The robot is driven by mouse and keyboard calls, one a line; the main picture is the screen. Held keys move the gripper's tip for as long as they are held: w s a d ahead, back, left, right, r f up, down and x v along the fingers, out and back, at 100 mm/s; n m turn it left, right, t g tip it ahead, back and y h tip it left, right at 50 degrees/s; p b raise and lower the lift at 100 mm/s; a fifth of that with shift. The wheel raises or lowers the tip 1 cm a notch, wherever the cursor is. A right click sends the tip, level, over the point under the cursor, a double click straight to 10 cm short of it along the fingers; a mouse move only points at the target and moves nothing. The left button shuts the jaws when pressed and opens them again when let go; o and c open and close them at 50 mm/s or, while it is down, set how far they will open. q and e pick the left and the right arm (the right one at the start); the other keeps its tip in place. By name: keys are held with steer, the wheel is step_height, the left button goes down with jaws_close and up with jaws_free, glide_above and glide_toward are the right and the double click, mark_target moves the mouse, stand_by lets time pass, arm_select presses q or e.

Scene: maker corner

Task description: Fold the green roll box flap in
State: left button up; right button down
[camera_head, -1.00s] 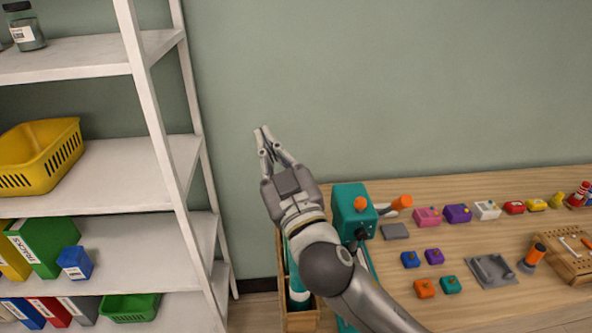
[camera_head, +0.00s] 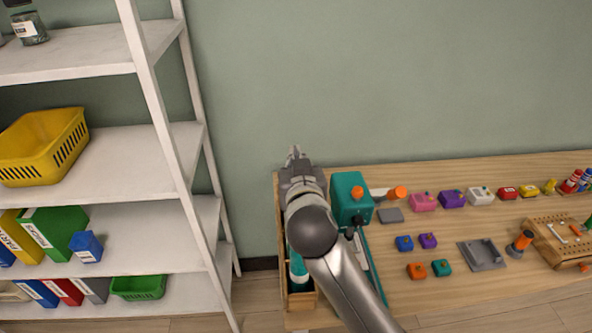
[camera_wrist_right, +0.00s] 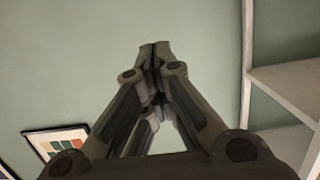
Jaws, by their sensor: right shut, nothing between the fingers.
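I cannot make out a green roll box or its flap for sure in either view. My right gripper (camera_head: 295,151) is shut and empty, in front of the wall at the back left end of the workbench. Its closed fingers also show in the right wrist view (camera_wrist_right: 154,48), pointing at bare wall. My right arm covers part of the wooden bin (camera_head: 303,299) at the bench's left end, so some of its contents are hidden. A teal and white item (camera_head: 298,270) shows in that bin. My left gripper is not in view.
A teal machine with an orange knob (camera_head: 350,200) stands right beside my right arm. Several small coloured blocks and a grey fixture (camera_head: 482,255) lie on the workbench (camera_head: 450,300). A white shelf (camera_head: 160,100) with a yellow basket (camera_head: 45,148) stands at left.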

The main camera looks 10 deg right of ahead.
steer(key=shift+x, duration=0.9)
steer(key=shift+s+f+p, duration=0.25)
steer(key=shift+s+f, duration=0.05)
steer(key=shift+f, duration=0.25)
steer(key=shift+s+f+p, duration=0.25)
steer(key=shift+s+f, duration=0.05)
steer(key=shift+f, duration=0.2)
steer(key=shift+s+f, duration=0.5)
steer(key=shift+f, duration=0.15)
